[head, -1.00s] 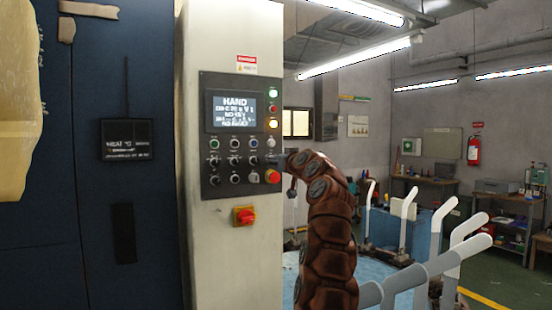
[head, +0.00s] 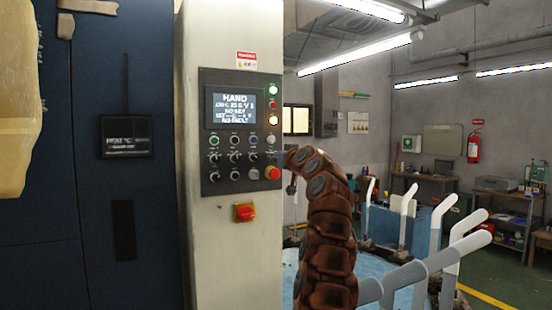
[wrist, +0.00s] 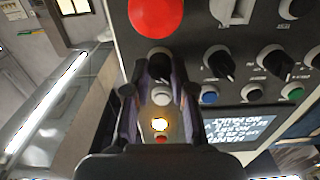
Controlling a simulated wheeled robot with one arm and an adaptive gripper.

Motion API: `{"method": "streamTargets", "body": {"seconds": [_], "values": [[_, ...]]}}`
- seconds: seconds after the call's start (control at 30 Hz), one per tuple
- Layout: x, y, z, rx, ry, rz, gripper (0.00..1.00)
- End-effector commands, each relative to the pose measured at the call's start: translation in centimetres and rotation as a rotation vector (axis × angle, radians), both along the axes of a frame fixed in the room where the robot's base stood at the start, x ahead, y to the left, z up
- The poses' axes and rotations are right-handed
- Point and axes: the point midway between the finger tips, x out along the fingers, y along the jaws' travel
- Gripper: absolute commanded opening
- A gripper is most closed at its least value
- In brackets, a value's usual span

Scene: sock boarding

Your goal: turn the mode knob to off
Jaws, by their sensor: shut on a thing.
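The control panel (head: 240,130) is dark and sits on a pale cabinet. Its screen (head: 234,109) reads HAND at the top. A dark knob (wrist: 158,64) sits between the red mushroom button (wrist: 155,14) and a white button (wrist: 161,97) in the wrist view. My gripper (wrist: 160,85) is shut on this knob, with one finger on each side. In the head view my gripper (head: 283,158) is at the panel's right edge, largely hidden by my arm. The knob's label is not readable, and its pointer direction is hard to tell.
Several black knobs (wrist: 217,62) and coloured buttons (wrist: 209,97) lie close beside my gripper. An amber lamp (head: 273,121) is lit above. A red and yellow switch (head: 244,213) is below the panel. White-armed boarding forms (head: 437,235) stand at the right.

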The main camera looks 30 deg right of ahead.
Motion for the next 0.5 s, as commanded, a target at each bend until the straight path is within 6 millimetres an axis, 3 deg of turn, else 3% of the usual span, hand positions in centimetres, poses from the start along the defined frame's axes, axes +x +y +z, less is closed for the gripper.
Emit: {"method": "streamTargets", "body": {"seconds": [0.5], "values": [[0.01,0.07,0.24,0.291,-0.024,0.002,0.00]]}}
